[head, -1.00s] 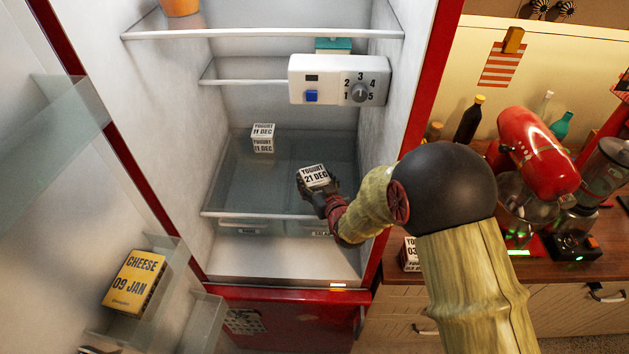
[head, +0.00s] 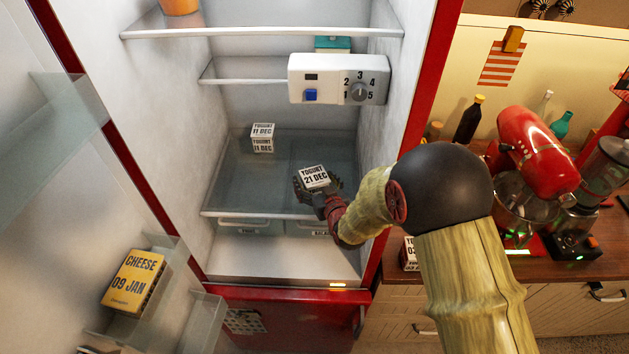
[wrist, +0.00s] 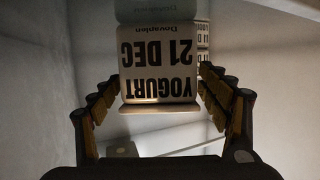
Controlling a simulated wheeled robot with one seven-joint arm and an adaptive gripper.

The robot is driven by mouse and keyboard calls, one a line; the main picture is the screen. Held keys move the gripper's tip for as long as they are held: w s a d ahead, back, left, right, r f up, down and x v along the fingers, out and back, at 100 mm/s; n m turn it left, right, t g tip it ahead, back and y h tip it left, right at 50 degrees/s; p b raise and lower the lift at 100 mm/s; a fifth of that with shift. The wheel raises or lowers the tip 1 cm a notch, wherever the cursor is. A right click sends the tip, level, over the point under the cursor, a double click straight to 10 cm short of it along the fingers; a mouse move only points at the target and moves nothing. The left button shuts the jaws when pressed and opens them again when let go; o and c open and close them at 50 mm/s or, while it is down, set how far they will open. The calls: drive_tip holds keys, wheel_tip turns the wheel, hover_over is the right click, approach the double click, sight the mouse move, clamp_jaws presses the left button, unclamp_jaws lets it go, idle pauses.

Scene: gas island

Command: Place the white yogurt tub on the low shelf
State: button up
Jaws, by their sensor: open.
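A white yogurt tub marked "21 DEC" (head: 314,177) is at the low glass shelf (head: 237,185) of the open fridge, toward its front right. My gripper (head: 318,192) is around the tub from the front. In the wrist view the tub (wrist: 158,70) sits between the two fingers of my gripper (wrist: 160,98). The fingers are spread, with a small gap at each side of the tub. The tub's underside is hidden in the head view. Another white yogurt tub marked "11 DEC" (head: 262,138) stands at the back left of the same shelf.
A control box with a dial (head: 340,79) hangs above on the right. The fridge's right wall is close beside my arm. The open door at left holds a yellow cheese box (head: 133,281). The left front of the low shelf is clear. A red mixer (head: 537,150) stands on the counter.

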drive_tip(key=shift+r, duration=0.2)
drive_tip(key=v, duration=1.2)
drive_tip(key=shift+s+f, duration=0.1)
